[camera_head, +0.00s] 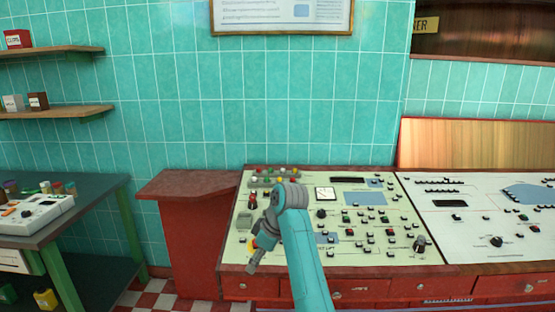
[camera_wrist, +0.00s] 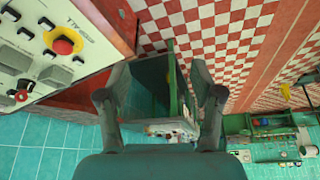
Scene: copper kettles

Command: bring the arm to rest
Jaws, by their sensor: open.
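My arm (camera_head: 306,262) is teal and rises from the bottom edge of the head view in front of a control desk (camera_head: 300,267). Its grey wrist is bent over at the top. My gripper (camera_head: 254,262) hangs down to the left, tilted, in front of the desk's left part. In the wrist view my gripper (camera_wrist: 160,80) shows two dark fingers spread apart with nothing between them. Beyond the fingers are the floor and a green table. Whether the gripper touches the panel cannot be told from the head view.
In the wrist view a red button with a yellow ring (camera_wrist: 64,46) is on the panel at upper left. A red side cabinet (camera_head: 185,184) stands left of the desk. A green table (camera_head: 110,190) with a white device (camera_head: 35,213) is at far left. Checkered floor (camera_wrist: 210,35) lies between.

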